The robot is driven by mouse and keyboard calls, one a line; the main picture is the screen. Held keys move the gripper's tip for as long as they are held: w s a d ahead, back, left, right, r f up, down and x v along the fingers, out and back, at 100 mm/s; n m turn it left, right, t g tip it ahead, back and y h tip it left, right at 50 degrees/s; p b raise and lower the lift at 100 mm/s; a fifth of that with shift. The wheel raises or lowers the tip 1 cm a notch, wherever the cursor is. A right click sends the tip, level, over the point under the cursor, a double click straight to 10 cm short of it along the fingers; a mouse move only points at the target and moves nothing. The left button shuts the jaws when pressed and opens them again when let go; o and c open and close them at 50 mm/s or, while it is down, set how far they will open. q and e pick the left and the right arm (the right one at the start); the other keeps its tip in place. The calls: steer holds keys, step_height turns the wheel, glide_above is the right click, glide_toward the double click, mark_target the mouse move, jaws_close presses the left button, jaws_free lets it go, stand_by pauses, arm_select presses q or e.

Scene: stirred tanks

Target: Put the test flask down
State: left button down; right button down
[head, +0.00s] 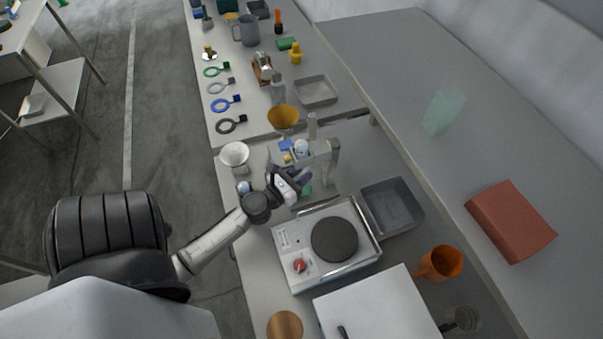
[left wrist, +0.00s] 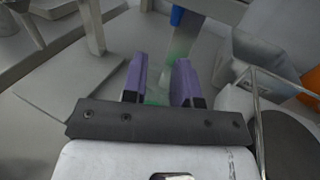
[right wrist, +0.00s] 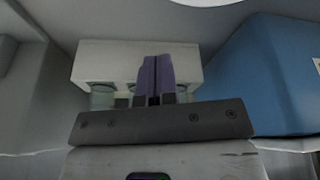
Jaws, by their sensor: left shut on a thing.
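My left gripper (head: 303,180) is over the bench just behind the hotplate. In the left wrist view its purple fingers (left wrist: 160,80) stand a little apart, shut on the test flask (left wrist: 154,98), a clear thing with a green tint. Most of the flask is hidden by the fingers and the gripper body. In the head view a bit of green (head: 306,190) shows just below the fingers. I cannot tell whether the flask touches the bench. My right gripper (right wrist: 155,80) shows only in its own wrist view, with its fingers together and nothing seen between them.
The hotplate (head: 290,240) with a dark round plate is close in front. A grey tray (head: 372,191) lies to its right. A grey stand (head: 334,160) rises beside the left gripper. A white bowl (head: 235,154) and an orange mug (head: 440,264) are nearby. A blue box (right wrist: 265,75) is beside the right gripper.

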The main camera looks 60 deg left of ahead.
arm_select(q)
steer(key=shift+f, duration=0.1)
steer(key=c, duration=0.9)
jaws_free()
